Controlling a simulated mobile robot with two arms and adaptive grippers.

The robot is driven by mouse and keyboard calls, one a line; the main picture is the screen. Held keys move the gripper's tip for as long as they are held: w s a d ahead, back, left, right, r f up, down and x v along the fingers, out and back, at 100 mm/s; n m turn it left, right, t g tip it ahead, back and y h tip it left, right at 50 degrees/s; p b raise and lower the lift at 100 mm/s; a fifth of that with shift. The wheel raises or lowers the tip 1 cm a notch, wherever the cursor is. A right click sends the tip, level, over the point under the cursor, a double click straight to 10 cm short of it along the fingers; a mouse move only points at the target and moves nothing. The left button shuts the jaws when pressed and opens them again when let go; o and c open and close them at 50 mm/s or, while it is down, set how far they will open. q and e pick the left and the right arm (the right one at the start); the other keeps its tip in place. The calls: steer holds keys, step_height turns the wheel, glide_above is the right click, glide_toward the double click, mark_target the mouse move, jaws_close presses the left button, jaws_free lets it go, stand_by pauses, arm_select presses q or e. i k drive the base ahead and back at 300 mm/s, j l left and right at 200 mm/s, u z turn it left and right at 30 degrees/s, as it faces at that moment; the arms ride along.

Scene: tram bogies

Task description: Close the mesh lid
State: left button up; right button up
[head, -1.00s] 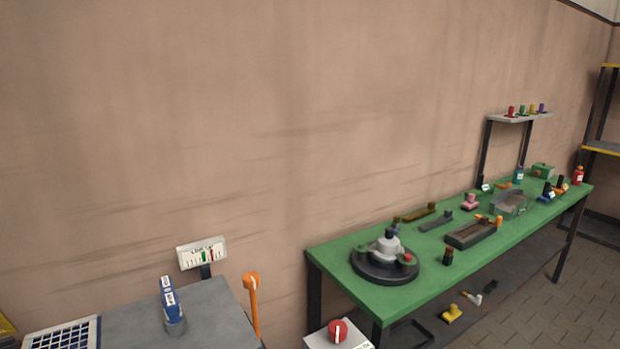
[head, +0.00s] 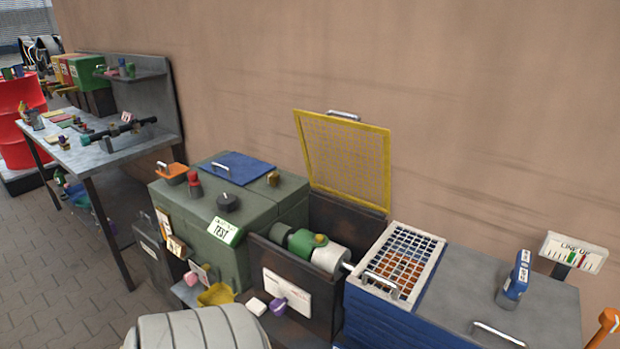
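In the head view a yellow mesh lid (head: 345,158) with a metal handle on its top edge stands raised, nearly upright, at the back of a dark open box (head: 345,213). A green and white cylindrical part (head: 312,247) lies inside the box. To the right, a white-framed grid (head: 402,262) with a metal handle lies flat over a blue box; it is a separate cover. Neither of my grippers shows in this view.
A green cabinet (head: 225,225) marked TEST adjoins the box on the left. A grey-topped bench (head: 500,285) with a blue device (head: 515,280) is on the right. A rounded grey shape (head: 197,331) fills the bottom front. Tiled floor is clear at lower left.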

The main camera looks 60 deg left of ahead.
mark_target(355, 124)
steer(key=u, duration=1.95)
steer(key=k+j, duration=0.05)
